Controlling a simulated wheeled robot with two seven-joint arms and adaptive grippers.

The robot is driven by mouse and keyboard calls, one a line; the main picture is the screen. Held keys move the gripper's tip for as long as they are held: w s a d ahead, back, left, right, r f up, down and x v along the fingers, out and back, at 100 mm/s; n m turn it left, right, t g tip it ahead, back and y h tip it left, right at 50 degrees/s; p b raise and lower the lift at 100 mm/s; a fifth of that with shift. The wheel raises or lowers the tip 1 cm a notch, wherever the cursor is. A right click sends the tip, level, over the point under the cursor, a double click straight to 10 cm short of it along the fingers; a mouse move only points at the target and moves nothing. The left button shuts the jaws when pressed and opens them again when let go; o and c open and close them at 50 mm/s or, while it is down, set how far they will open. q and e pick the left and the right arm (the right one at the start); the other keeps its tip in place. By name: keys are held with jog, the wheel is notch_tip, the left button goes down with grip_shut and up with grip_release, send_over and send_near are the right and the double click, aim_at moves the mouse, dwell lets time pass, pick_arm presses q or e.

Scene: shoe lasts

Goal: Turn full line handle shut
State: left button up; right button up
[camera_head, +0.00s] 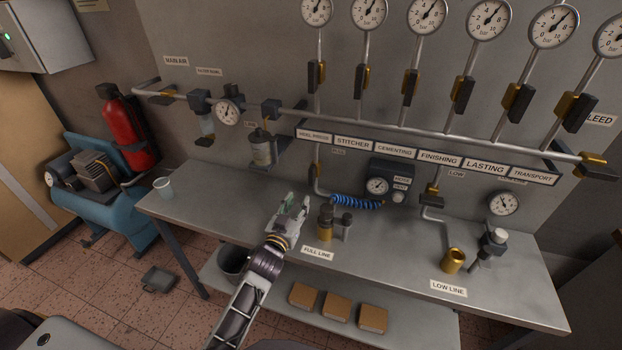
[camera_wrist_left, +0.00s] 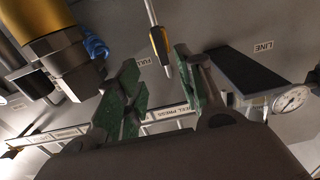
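The full line drop has a brass valve (camera_head: 315,169) on a thin pipe under the long rail, left of the blue hose. Its handle is too small in the head view for me to tell its angle. In the left wrist view, a yellow-and-black valve part (camera_wrist_left: 160,45) on a thin pipe shows beyond the fingers, near a label reading FULL. My left gripper (camera_head: 292,207) is open above the bench, in front of and below that valve, apart from it. Its green-padded fingers (camera_wrist_left: 160,92) have nothing visible between them. My right gripper is not in view.
A brass coupling (camera_head: 325,226) and a dark fitting (camera_head: 346,226) stand right of my left gripper, behind the FULL LINE label (camera_head: 318,253). The blue coiled hose (camera_head: 355,203) and black regulator box (camera_head: 391,180) are further right. An oiler (camera_head: 261,150) hangs left.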

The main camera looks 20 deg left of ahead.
pick_arm(q)
jog(key=shift+w, duration=0.15)
send_near(310, 179)
jog(key=shift+w, duration=1)
jog(key=shift+w+d+p, duration=0.2)
jog(key=shift+w+p, duration=0.45)
jog(key=shift+w, duration=3.7)
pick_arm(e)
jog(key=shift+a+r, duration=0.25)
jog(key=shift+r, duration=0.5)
pick_arm(q)
jog(key=shift+c, duration=0.5)
grip_shut()
